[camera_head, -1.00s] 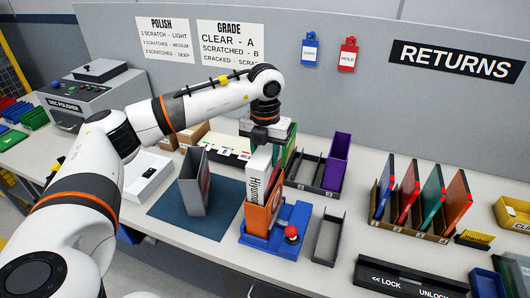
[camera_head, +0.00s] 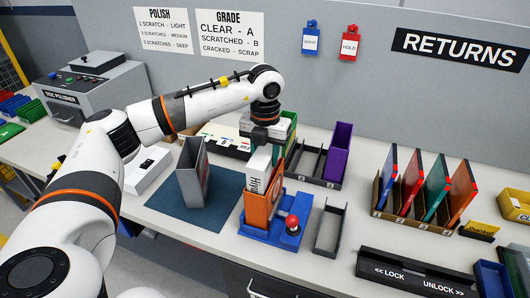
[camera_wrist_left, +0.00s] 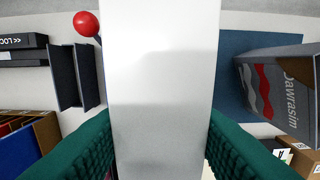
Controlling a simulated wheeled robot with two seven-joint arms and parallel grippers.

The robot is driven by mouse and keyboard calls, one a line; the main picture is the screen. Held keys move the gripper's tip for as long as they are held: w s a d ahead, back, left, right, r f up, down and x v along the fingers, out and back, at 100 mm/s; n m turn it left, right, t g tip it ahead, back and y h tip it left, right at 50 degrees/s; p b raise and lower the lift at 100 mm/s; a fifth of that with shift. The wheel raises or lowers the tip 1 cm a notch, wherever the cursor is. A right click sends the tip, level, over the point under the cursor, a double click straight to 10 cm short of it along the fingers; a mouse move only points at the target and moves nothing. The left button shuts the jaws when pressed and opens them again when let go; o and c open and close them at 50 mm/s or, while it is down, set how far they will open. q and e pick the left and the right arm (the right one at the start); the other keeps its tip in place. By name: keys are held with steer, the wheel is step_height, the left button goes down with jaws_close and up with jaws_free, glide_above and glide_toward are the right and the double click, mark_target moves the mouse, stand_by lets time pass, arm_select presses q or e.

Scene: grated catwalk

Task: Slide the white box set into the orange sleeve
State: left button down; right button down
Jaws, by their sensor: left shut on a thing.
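The white box set (camera_head: 257,168) with dark lettering stands upright, its lower part inside the orange sleeve (camera_head: 258,207). The sleeve stands in a blue fixture (camera_head: 262,243) with a red knob (camera_head: 292,223). My left gripper (camera_head: 264,138) is above, shut on the top of the white box. In the left wrist view the box's white face (camera_wrist_left: 162,90) fills the middle between two green ridged finger pads. How deep the box sits is hidden by the sleeve. My right gripper is not in view.
A grey sleeve (camera_head: 193,172) stands on a dark blue mat (camera_head: 208,207) to the left. A grey tray (camera_head: 329,229) lies right of the fixture. Colored cases stand in a cardboard rack (camera_head: 408,215) farther right. A black lock bar (camera_head: 414,273) lies along the front edge.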

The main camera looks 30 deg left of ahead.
arm_select(q)
steer(key=shift+f+b, duration=1.35)
steer(key=shift+f, duration=0.6)
steer(key=shift+c, duration=1.8)
jaws_free()
steer(key=shift+r+p, duration=2.75)
steer(key=shift+r, duration=1.35)
